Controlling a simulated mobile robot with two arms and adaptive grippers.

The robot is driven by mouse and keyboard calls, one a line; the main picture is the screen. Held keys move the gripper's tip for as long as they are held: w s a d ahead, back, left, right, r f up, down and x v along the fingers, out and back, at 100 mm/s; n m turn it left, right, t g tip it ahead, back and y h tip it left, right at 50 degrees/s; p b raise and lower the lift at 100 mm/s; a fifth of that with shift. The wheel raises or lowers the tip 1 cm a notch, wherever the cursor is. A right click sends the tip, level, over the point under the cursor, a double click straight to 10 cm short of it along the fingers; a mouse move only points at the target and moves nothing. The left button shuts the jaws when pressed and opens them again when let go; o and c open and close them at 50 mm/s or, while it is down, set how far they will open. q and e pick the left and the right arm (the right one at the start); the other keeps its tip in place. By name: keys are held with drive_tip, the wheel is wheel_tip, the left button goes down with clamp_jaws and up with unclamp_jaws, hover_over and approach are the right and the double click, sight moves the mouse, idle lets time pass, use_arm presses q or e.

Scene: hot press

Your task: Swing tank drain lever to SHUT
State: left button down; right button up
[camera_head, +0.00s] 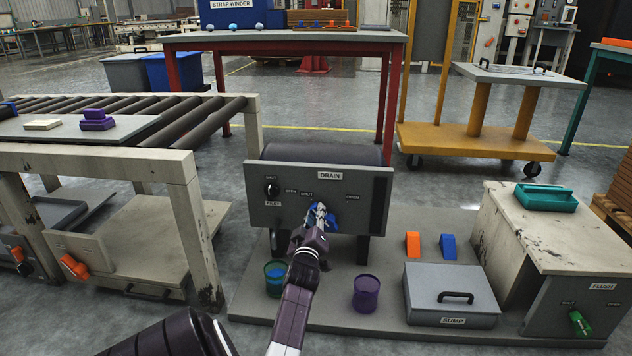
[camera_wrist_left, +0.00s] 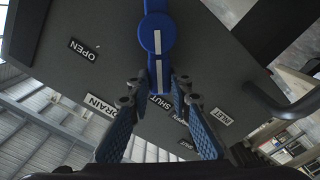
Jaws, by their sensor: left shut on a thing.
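The tank drain lever (camera_head: 330,222) is blue and sits on the grey tank panel (camera_head: 375,200) below the DRAIN label. In the left wrist view the lever (camera_wrist_left: 157,38) has a round hub and a white stripe, and its end points toward the SHUT label (camera_wrist_left: 160,101). The OPEN label (camera_wrist_left: 84,50) lies off to one side. My left gripper (camera_head: 318,211) covers much of the lever in the head view. In the wrist view its blue-padded fingers (camera_wrist_left: 158,90) are closed around the lever's end. My right gripper is out of view.
A black INLET knob (camera_head: 271,188) is left of the lever on the panel. A green cup (camera_head: 274,280), a purple cup (camera_head: 366,293) and a SUMP box (camera_head: 451,296) stand on the base plate below. The FLUSH cabinet (camera_head: 550,250) is at right, the roller conveyor (camera_head: 180,170) at left.

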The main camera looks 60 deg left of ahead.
use_arm(q)
drive_tip(key=shift+f, duration=0.15)
drive_tip(key=c, duration=1.7)
unclamp_jaws()
drive_tip(key=shift+c, duration=0.2)
wheel_tip(320, 180, up, 10)
drive_tip(key=shift+r, duration=0.1)
